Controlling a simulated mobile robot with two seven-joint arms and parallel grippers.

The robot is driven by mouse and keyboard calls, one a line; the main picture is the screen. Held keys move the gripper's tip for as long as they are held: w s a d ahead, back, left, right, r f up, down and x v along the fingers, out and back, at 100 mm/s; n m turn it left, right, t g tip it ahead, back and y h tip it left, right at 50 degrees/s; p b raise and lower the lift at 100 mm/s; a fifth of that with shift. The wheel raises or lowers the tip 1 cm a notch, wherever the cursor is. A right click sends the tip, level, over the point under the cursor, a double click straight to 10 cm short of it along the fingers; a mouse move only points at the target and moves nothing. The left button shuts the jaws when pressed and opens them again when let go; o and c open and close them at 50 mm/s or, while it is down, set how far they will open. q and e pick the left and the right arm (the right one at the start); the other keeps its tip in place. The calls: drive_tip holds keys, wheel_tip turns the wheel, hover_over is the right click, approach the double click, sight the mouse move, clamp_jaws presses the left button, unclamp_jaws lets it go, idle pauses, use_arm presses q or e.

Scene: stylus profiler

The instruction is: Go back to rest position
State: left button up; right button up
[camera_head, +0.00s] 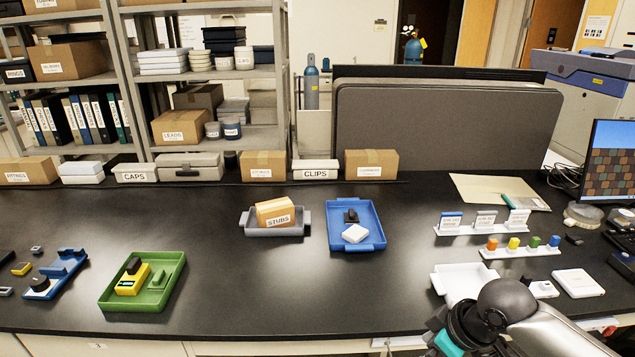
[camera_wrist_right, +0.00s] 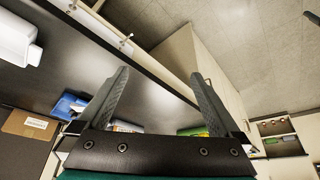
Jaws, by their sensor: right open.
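My right gripper (camera_wrist_right: 160,74) shows in the right wrist view with its two dark fingers spread apart and nothing between them. The view behind it is tilted, with the dark bench, cabinet fronts and floor in sight. In the head view my right arm comes in at the lower right, over the front edge of the bench, in front of a white tray (camera_head: 455,283). The right fingertips cannot be made out in the head view. My left arm and gripper are not in view.
The black bench holds a green tray (camera_head: 112,296) with a yellow device, a blue tray (camera_head: 372,215), a grey tray (camera_head: 256,231) with the STUBS box (camera_head: 275,212), and a white rack with coloured knobs (camera_head: 520,252). The bench's front middle is clear. A monitor (camera_head: 609,165) stands right.

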drive_tip(key=w+d+f+m+t+b, duration=0.1)
drive_tip(key=w+d+f+m+b, duration=0.1)
drive_tip(key=f, duration=0.6)
drive_tip(key=w+d+f+m+b, duration=0.1)
drive_tip(key=f+b, duration=0.1)
drive_tip(key=f, duration=0.6)
drive_tip(key=s+d+f+m+h+b, duration=0.1)
drive_tip(key=s+d+f+b, duration=0.15)
drive_tip(key=f, duration=0.55)
drive_tip(key=s+d+f+m+h+b, duration=0.15)
drive_tip(key=s+f, duration=0.25)
drive_tip(key=f, duration=0.5)
use_arm(q)
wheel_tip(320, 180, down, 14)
drive_tip(key=b, duration=0.5)
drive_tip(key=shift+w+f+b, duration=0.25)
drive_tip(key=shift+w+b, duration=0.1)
use_arm(e)
drive_tip(key=s+a+f+g, duration=0.1)
drive_tip(key=s+a+f, duration=0.1)
drive_tip(key=s+f, duration=0.5)
drive_tip(key=s+a+f+g, duration=0.1)
drive_tip(key=s+f, duration=0.6)
drive_tip(key=s, duration=0.6)
drive_tip(key=s+a+f+g, duration=0.1)
drive_tip(key=s+a+f, duration=0.1)
drive_tip(key=s+f, duration=0.5)
drive_tip(key=s+m, duration=0.1)
drive_tip(key=s, duration=0.3)
drive_tip(key=shift+a+h, duration=0.35)
